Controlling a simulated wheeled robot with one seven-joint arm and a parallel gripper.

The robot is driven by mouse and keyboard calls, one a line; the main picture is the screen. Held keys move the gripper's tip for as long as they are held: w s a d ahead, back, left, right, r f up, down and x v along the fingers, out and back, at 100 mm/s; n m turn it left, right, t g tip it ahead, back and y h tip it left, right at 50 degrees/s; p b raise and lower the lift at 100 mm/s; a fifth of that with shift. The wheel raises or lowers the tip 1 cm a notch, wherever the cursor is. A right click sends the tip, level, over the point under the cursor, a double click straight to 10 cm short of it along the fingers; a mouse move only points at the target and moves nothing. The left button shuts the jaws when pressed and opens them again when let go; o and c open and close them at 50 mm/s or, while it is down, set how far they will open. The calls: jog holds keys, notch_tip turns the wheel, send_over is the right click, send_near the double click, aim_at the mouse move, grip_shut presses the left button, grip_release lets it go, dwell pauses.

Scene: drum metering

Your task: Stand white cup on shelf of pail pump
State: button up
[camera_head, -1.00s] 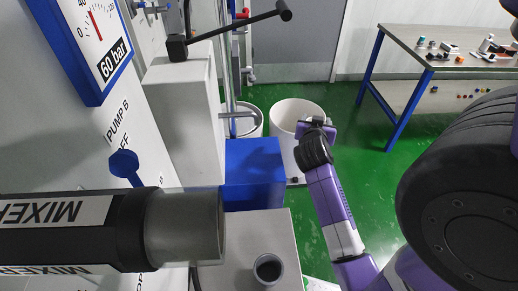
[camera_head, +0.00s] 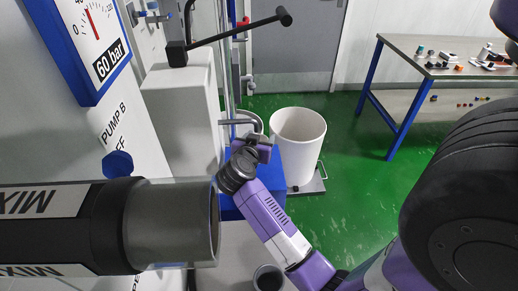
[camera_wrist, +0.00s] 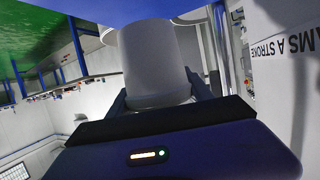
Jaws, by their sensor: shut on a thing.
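A white cup (camera_wrist: 152,60) fills the middle of the wrist view, with my gripper (camera_wrist: 160,100) shut on it. In the head view my gripper (camera_head: 258,143) is beside the bent grey spout (camera_head: 236,122) of a pale pump housing with a long black lever (camera_head: 235,33). The cup cannot be made out there. I take this housing (camera_head: 182,115) to be the pail pump. I cannot tell which surface is the pump's shelf.
The mixer pipe (camera_head: 170,222) juts from the left. A dark cup-like opening (camera_head: 268,277) is at the bottom. A workbench (camera_head: 450,68) stands far right; green floor between is clear.

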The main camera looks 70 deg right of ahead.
notch_tip(320, 180, down, 4)
jog(key=shift+r+b, duration=0.2)
jog(key=shift+b, duration=0.1)
jog(key=shift+w+a+f, duration=0.1)
jog(key=shift+w+f, duration=0.05)
jog(key=shift+f, duration=0.25)
jog(key=o, duration=1.4)
